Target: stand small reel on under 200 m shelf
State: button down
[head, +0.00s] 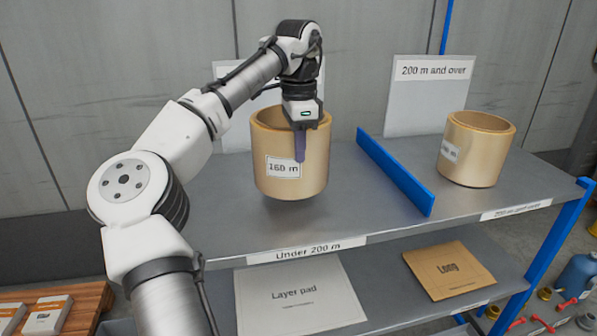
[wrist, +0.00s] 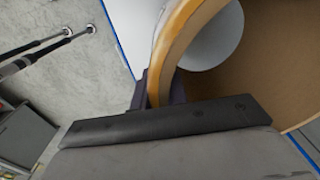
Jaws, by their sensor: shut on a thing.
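The small reel (head: 312,172), a tan open-topped cylinder labelled "160 m", is upright over the left section of the upper shelf (head: 225,225), marked "Under 200 m" (head: 306,250). My gripper (head: 300,145) points down and is shut on the near side of the reel's rim, one finger showing outside the wall. In the wrist view the rim (wrist: 180,45) runs between the fingers (wrist: 150,95). A dark shadow lies below the reel, which looks slightly above the shelf, though any contact is hard to tell.
A blue divider (head: 394,171) separates the sections. Another tan reel (head: 474,150) stands right of it, before a "200 m and over" sign (head: 432,85). A layer pad (head: 298,300) and a "Long" brown sheet (head: 449,270) lie on the lower shelf. Shelf left of the held reel is bare.

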send_over(299, 199)
jog(key=shift+w+f, duration=0.2)
jog(key=shift+f, duration=1.05)
jog(key=shift+w+f, duration=0.2)
jog(key=shift+f, duration=1)
jog(key=c, duration=1.8)
grip_release()
jog(key=shift+f, duration=0.15)
jog(key=shift+c, duration=0.2)
jog(key=o, duration=0.5)
jog(key=shift+c, duration=0.2)
notch_tip(299, 199, up, 12)
jog(key=shift+r+p, duration=0.2)
jog(key=shift+p, duration=0.3)
jog(key=shift+f, duration=0.1)
